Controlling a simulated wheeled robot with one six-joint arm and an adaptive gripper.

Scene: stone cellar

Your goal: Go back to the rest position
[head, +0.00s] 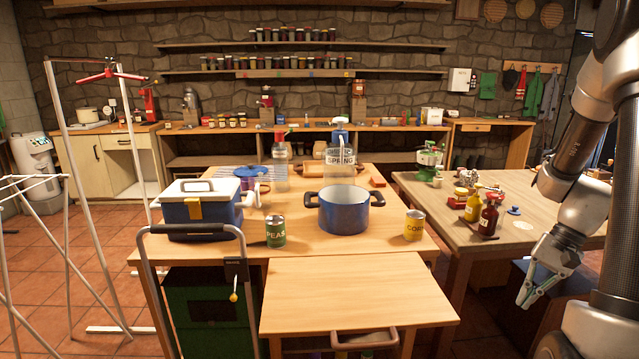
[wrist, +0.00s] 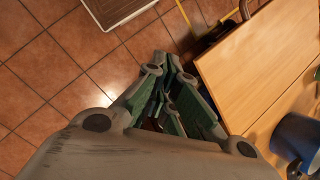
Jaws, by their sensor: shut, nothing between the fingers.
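My gripper (head: 527,297) hangs at the right side in the head view, its fingers pointing down, shut and empty. It is to the right of the wooden table and apart from everything on it. In the wrist view my gripper (wrist: 168,80) shows from behind, with its fingers together over the tiled floor, near the edge of a wooden surface.
A blue pot (head: 344,209), a peas can (head: 275,231), a yellow can (head: 414,225) and a cooler box (head: 200,210) stand on the wooden table (head: 350,285). A second table (head: 420,188) holds bottles, one red (head: 489,217). White racks stand at left.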

